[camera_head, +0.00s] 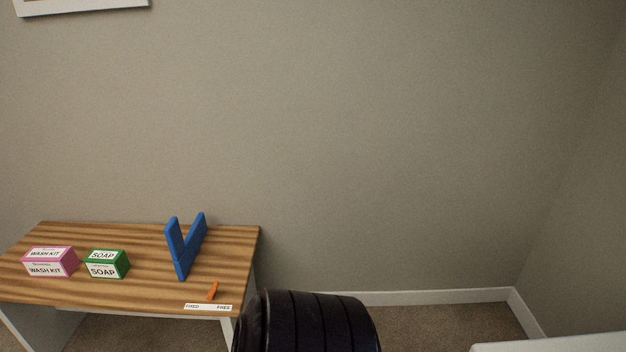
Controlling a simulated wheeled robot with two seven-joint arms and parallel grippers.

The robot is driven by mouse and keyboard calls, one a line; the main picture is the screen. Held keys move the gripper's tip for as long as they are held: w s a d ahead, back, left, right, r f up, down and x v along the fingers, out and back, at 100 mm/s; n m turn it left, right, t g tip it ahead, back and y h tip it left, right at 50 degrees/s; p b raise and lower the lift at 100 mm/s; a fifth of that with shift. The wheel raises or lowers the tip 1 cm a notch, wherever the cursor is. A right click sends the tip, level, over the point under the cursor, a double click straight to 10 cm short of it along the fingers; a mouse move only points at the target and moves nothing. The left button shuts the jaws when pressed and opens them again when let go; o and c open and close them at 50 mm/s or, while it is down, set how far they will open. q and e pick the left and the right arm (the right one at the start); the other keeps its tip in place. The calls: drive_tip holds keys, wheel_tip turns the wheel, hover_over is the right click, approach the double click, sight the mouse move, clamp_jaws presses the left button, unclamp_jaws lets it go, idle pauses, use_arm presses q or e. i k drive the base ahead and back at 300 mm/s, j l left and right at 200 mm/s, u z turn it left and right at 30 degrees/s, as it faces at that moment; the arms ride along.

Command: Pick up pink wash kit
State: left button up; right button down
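The pink wash kit (48,262) is a small pink box with white "WASH KIT" labels. It sits upright on the wooden table (130,290) at the left of the head view. A green soap box (106,264) stands just to its right with a small gap between them. Neither of my grippers shows in the head view.
A blue V-shaped stand (184,246) is on the table right of the soap. A small orange piece (213,290) and a white label strip (208,307) lie near the front right edge. A dark ribbed rounded form (310,322) rises at the bottom centre.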

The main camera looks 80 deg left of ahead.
sight(61, 261)
drive_tip(key=u, duration=4.35)
drive_tip(key=i+j, duration=2.05)
drive_tip(key=i, duration=0.15)
drive_tip(key=j+u, duration=0.05)
